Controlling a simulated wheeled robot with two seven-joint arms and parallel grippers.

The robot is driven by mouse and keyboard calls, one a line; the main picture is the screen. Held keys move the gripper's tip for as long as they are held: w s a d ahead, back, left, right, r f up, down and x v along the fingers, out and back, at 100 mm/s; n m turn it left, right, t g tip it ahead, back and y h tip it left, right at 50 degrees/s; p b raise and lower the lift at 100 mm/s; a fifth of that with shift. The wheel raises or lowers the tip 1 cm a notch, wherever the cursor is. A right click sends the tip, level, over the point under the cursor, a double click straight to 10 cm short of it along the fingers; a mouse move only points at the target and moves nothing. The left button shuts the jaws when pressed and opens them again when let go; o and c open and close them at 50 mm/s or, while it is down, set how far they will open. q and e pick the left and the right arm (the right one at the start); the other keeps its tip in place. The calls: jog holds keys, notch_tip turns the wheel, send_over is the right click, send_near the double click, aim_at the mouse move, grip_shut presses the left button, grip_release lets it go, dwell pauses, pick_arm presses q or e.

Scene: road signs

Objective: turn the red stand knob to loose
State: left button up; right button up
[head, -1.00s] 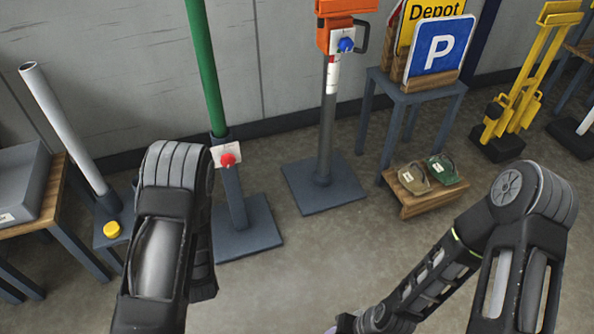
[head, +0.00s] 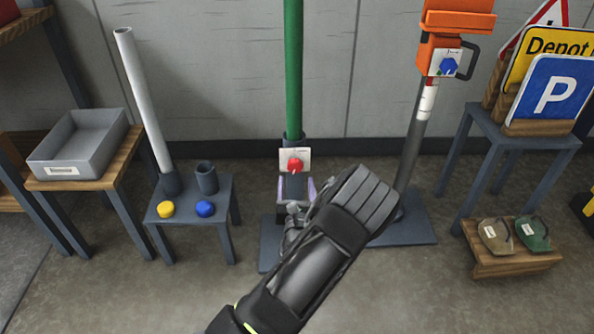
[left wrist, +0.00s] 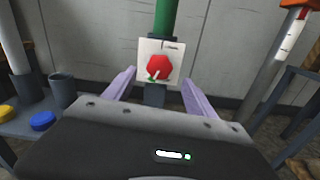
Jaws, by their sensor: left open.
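The red knob (head: 295,165) sits on a white plate (head: 302,154) on the dark socket of a stand holding a green pole (head: 293,70). In the left wrist view the red knob (left wrist: 158,66) shows a pale pointer line slanting down, and small green marks lie at its lower edge. The plate has small dark marks at its top, too small to read. My left gripper (head: 297,188) is open, just in front of and below the knob in the head view. Its two pale purple fingers (left wrist: 160,92) spread to either side of the knob, apart from it. My right gripper is out of view.
Right of the green pole stands an orange-topped stand with a blue knob (head: 448,66). At left, a small table (head: 190,222) bears a grey tube, a holder, a yellow cap and a blue cap. A grey tray (head: 80,145) and road signs (head: 553,95) flank the area.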

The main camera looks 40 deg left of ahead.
aim_at(295, 169)
pick_arm(q)
jog(key=b+x, duration=0.1)
jog(key=x, duration=0.5)
jog(key=shift+w+a, duration=0.25)
jog(key=shift+a, duration=0.05)
jog(key=shift+c, duration=0.5)
jog(key=c, duration=1.3)
